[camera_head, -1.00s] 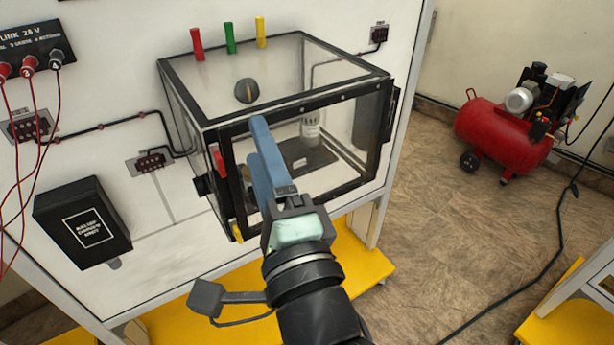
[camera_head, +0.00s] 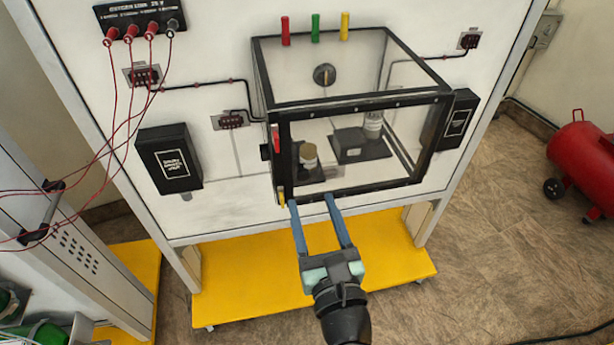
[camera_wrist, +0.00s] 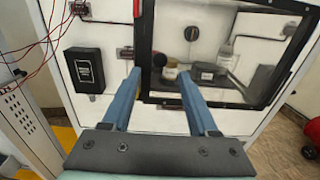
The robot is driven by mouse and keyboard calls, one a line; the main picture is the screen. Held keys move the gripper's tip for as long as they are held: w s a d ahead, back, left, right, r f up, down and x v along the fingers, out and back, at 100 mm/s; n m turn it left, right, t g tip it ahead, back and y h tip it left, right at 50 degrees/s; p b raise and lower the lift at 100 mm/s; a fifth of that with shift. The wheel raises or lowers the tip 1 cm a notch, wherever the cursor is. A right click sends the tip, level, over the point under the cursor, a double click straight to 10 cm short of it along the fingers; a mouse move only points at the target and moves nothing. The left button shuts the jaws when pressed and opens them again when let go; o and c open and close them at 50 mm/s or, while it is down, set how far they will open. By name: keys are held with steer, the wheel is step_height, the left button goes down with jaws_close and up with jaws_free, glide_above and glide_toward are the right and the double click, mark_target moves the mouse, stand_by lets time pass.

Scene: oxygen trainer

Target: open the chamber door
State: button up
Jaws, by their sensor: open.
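The chamber (camera_head: 352,110) is a clear box with black edges on the white panel. Its front door (camera_head: 365,106) is a clear pane in a black frame and looks shut. A red piece (camera_head: 275,140) and a yellow piece (camera_head: 281,197) sit along the door's left edge. My gripper (camera_head: 311,198) is open and empty, its two blue fingers pointing at the door's lower left. In the wrist view the open fingers (camera_wrist: 158,72) lie either side of the door frame's left edge in the picture. I cannot tell whether they touch it. Inside the chamber are a small jar (camera_head: 308,155) and a bottle (camera_head: 373,124).
Black boxes flank the chamber on the left (camera_head: 170,158) and right (camera_head: 458,118). Red cables (camera_head: 118,100) hang at the left. A yellow base (camera_head: 240,265) lies below the panel. A red compressor (camera_head: 588,160) stands on the floor at right. Floor at lower right is mostly clear.

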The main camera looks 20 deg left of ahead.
mark_target(304, 178)
steer(key=p+x, duration=0.1)
steer(key=x, duration=0.4)
steer(key=shift+w+a, duration=0.2)
steer(key=shift+w, duration=0.1)
steer(key=shift+c, duration=0.3)
jaws_close()
stand_by(0.9)
